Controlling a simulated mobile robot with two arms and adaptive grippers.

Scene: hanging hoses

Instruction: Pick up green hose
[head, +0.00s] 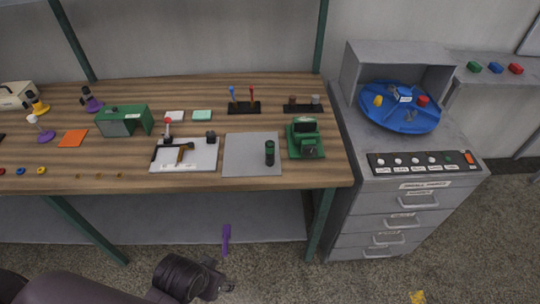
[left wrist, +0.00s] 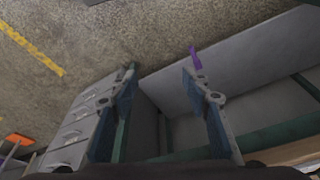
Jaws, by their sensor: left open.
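No green hose can be made out in either view. My left gripper (head: 222,281) is low in front of the workbench, over the floor, at the bottom of the head view. In the left wrist view its two fingers (left wrist: 160,76) stand wide apart with nothing between them. They point toward the carpet and the grey lower shelf. My right gripper is not in view.
The wooden workbench (head: 80,182) carries a green box (head: 124,121), a green machine (head: 305,139) and a dark cylinder (head: 269,153) on a grey plate (head: 240,160). A purple piece (head: 226,238) lies near my gripper. A grey drawer cabinet (head: 375,215) stands at right. Open carpet lies in front.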

